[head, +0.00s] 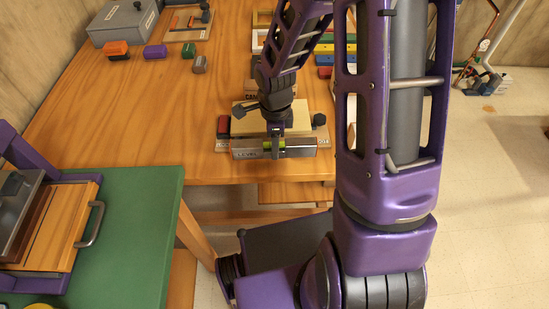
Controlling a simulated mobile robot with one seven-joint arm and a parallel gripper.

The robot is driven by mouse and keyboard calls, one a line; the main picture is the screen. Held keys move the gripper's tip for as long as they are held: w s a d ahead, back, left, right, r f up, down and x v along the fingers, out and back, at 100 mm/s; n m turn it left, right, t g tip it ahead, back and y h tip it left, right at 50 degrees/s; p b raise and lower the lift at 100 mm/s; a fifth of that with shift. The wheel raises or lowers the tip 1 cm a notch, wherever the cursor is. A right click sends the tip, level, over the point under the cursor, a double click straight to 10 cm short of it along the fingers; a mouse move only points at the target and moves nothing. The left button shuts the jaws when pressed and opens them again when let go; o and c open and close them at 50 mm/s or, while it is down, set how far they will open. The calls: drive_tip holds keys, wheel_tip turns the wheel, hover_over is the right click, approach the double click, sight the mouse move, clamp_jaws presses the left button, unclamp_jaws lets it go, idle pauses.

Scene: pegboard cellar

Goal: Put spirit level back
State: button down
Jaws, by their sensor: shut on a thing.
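The spirit level (300,147) is a grey metal bar with a yellow-green vial near its middle. My gripper (275,143) points down and is shut on the level around its middle. The level lies roughly crosswise in the picture, near the front edge of the wooden table (140,100). A pale wooden block or box (250,113) is just behind it, with a partly hidden labelled base around it. I cannot tell whether the level touches anything beneath it. My wrist covers part of the block.
A red item (223,126) sits left of the block. Orange (117,49), purple (155,51) and grey (199,64) small items, a grey box (123,22) and a tool board (186,24) stand farther back. A green-topped bench (135,215) is front left. The table's left middle is clear.

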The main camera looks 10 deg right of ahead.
sight(275, 164)
drive_tip(key=shift+f+b, duration=0.45)
drive_tip(key=shift+f, duration=1.75)
drive_tip(key=shift+f, duration=0.25)
drive_tip(key=c, duration=0.5)
unclamp_jaws()
drive_tip(key=shift+r, duration=0.15)
wheel_tip(275, 164, up, 12)
drive_tip(key=p, duration=0.2)
drive_tip(key=shift+r+p, duration=0.1)
drive_tip(key=shift+p, duration=0.25)
drive_tip(key=shift+r, duration=0.1)
